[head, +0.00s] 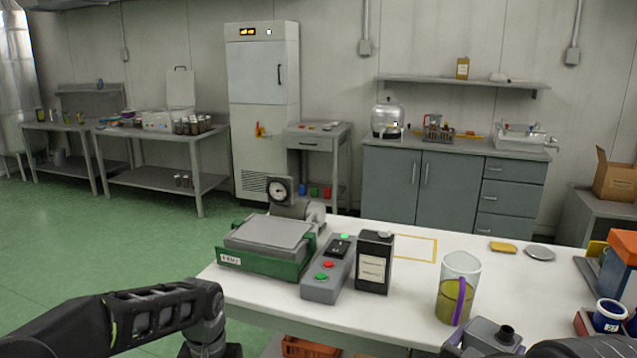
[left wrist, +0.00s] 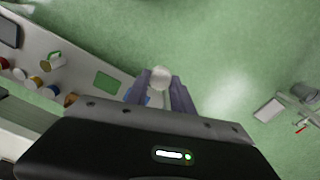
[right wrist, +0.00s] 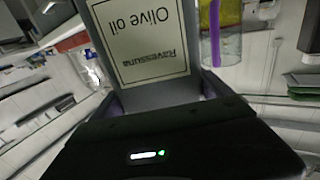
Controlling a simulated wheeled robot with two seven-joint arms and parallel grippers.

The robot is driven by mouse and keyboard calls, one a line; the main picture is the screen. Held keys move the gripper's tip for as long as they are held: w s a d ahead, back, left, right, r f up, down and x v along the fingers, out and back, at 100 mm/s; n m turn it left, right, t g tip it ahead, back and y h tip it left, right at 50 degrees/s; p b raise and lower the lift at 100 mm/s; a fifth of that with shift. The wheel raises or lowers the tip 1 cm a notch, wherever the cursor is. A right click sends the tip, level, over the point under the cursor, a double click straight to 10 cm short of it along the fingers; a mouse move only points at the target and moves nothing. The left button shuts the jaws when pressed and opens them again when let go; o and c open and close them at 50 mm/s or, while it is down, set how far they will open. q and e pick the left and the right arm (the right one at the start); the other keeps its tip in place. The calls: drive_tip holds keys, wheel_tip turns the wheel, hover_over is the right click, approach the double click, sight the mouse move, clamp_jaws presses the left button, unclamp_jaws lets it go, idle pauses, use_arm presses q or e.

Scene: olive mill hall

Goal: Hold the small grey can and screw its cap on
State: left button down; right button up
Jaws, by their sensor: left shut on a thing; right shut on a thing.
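The small grey can (head: 487,336) is at the lower right of the head view, with a short dark neck on its top and no cap on it. In the right wrist view the can (right wrist: 142,45) shows a cream "Olive oil" label, upside down in the picture. My left gripper (left wrist: 161,88) is shut on a small round white thing, apparently the cap (left wrist: 160,74). The cap is apart from the can.
On the white table (head: 420,315) stand a green-based scale (head: 262,262), a button box (head: 327,280), a black labelled can (head: 374,265) and a jug of yellow-green liquid (head: 456,295). A blue-and-white tub (head: 609,316) is at the right edge. A yellow-outlined patch (head: 418,247) is mostly clear.

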drive_tip(key=s+a+f, duration=0.4)
drive_tip(key=a+f, duration=0.2)
drive_tip(key=a, duration=0.1)
drive_tip(key=s+a+f+g+h, duration=0.1)
drive_tip(key=s+a+f, duration=0.3)
drive_tip(key=a, duration=0.3)
drive_tip(key=shift+f+m, duration=0.4)
drive_tip(key=shift+f, duration=0.45)
drive_tip(key=shift+a, duration=0.1)
drive_tip(key=shift+w, duration=0.1)
drive_tip(key=w+a+f+n+t+y, duration=0.2)
drive_tip(key=a+n+t+y, duration=0.4)
drive_tip(key=a, duration=0.9)
drive_tip(key=n+y, duration=0.2)
drive_tip(key=y, duration=0.2)
drive_tip(key=shift+a+y, duration=0.2)
drive_tip(key=shift+y, duration=0.2)
